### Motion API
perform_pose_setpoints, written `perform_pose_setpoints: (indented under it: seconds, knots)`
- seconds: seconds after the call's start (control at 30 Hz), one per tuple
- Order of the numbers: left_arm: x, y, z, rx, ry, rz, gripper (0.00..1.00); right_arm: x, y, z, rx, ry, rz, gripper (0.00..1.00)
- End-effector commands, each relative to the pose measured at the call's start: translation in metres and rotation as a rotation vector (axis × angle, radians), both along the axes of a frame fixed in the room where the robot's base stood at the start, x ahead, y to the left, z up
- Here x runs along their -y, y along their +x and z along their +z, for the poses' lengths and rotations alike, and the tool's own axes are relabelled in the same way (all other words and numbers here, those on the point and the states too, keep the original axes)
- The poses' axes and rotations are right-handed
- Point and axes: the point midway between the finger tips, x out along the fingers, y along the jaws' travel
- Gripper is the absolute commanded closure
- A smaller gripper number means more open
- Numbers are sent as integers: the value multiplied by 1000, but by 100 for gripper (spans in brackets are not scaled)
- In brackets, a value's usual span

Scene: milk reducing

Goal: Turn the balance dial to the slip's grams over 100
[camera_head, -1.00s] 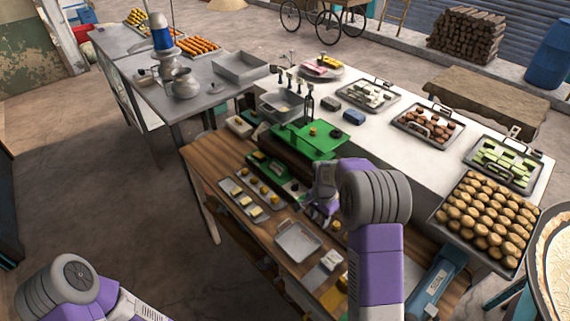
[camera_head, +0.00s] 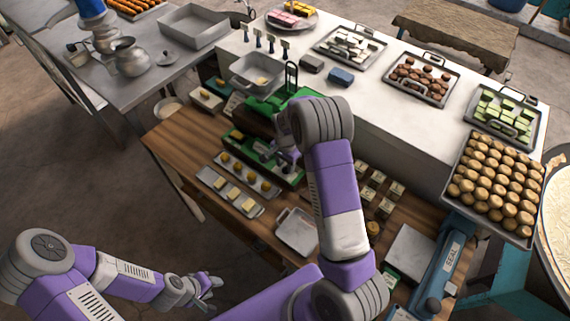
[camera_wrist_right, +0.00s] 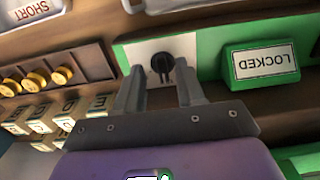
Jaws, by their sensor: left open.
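The black dial knob (camera_wrist_right: 163,66) sits on a white plate (camera_wrist_right: 148,50) set in a green panel, in the right wrist view. My right gripper (camera_wrist_right: 160,73) is open, its fingertips on either side of the knob, with a small gap visible. I cannot tell whether they reach around it or stop short. In the head view, my right gripper (camera_head: 270,150) is partly hidden by its arm at the green balance (camera_head: 262,108). My left gripper (camera_head: 208,284) is open and empty at the lower left, off the table. The slip's number is not readable.
A green block marked LOCKED (camera_wrist_right: 262,64) stands right of the dial. Several brass weights (camera_wrist_right: 35,80) and lettered blocks (camera_wrist_right: 40,118) lie left of it. In the head view, an empty metal tray (camera_head: 297,231) lies at the table's front, near a blue SEAL device (camera_head: 447,265).

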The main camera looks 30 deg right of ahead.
Motion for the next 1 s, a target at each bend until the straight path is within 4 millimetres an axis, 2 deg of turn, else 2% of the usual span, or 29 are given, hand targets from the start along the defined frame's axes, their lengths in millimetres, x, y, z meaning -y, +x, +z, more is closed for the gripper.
perform_pose_setpoints:
  seconds: [0.13,0.43,0.6,0.7,1.0]
  knots:
    - [0,0,1,1,0,0,57,0,0,-12,0,1,1,62]
    - [0,0,1,1,0,0,57,0,0,-14,1,0,0,62]
    - [0,0,1,1,0,0,57,0,0,-14,1,0,0,88]
    - [0,0,1,1,0,0,57,0,0,-14,1,0,0,100]
    - [0,0,1,1,0,0,57,0,0,-14,1,-1,-13,100]
